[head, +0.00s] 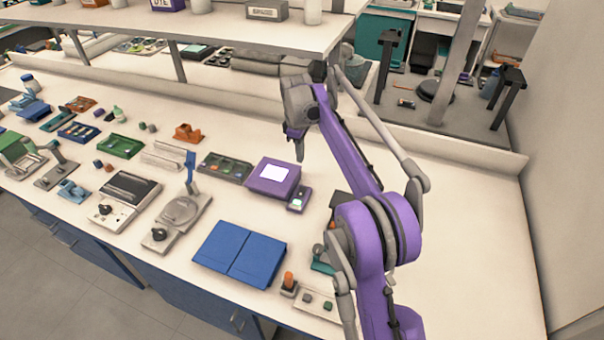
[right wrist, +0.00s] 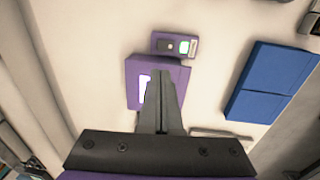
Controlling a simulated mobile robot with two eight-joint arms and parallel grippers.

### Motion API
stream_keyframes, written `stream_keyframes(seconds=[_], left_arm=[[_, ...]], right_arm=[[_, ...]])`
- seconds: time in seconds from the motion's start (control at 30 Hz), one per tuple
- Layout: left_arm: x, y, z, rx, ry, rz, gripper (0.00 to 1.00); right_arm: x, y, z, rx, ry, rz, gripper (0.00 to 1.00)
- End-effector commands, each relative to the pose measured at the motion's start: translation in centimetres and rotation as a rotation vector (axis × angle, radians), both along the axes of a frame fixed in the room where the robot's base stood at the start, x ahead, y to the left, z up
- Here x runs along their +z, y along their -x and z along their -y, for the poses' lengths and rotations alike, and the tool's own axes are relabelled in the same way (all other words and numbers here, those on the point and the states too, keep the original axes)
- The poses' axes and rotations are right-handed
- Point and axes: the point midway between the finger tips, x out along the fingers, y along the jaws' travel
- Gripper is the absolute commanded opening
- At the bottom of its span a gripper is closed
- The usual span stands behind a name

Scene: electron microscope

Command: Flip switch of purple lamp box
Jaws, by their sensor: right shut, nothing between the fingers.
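The purple lamp box (head: 268,187) lies on the white bench with a bright white panel on top. Its small switch block (head: 299,199) is joined to its near right corner. In the right wrist view the lamp box (right wrist: 176,76) is partly hidden behind my fingers, and the switch block (right wrist: 174,46) shows a dark face, a small light knob and a green-and-white patch. My right gripper (head: 299,158) is shut and empty, pointing down above the bench by the box's far right side. In the right wrist view its fingertips (right wrist: 162,75) overlap the box, apart from the switch block.
A blue two-part case (head: 240,255) lies in front of the box. A dark tray (head: 224,168) with coloured pieces is close on its left. A shelf (head: 230,28) runs above the bench's back. The bench at the right is clear beyond my right arm.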

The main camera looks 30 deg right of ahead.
Motion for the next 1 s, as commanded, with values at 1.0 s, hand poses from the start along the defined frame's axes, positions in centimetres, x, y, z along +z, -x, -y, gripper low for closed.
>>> stream_keyframes(seconds=[1.0], left_arm=[[-1.3,0.3,0.0,0.000,0.000,-0.005,0.50]], right_arm=[[-11.0,-0.6,0.7,0.001,0.015,0.010,0.00]])
